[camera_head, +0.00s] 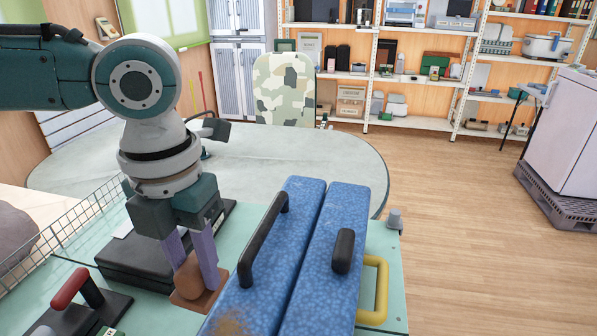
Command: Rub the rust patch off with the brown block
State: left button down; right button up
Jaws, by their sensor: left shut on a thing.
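My left gripper (196,272) points down at the left of a blue speckled toolbox (318,225). Its purple fingers are shut on a brown block (199,299), which has a raised part between the fingers. The block is close beside the toolbox's left edge; I cannot tell whether it touches the box or what is under it. A brownish rust patch (230,325) shows on the toolbox's near left lid, partly cut by the picture's bottom edge. My right gripper is not in view.
The toolbox has two black handles (263,240) and a yellow side handle (376,290). A black case (140,262) lies left of my gripper. A tool with a red grip (70,288) is at the front left, near a wire rack (70,225). Shelves stand behind.

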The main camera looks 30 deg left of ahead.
aim_at(203, 293)
pick_arm(q)
jog(key=shift+s+d, duration=0.1)
jog(key=shift+r+p, duration=0.1)
jog(key=shift+p, duration=0.45)
notch_tip(203, 293, down, 4)
jog(key=b, duration=0.3)
jog(key=shift+f, duration=0.25)
jog(key=shift+f+b, duration=0.3)
jog(key=shift+f, duration=0.05)
jog(key=shift+r, duration=0.2)
jog(key=shift+f, duration=0.2)
jog(key=shift+f, duration=0.55)
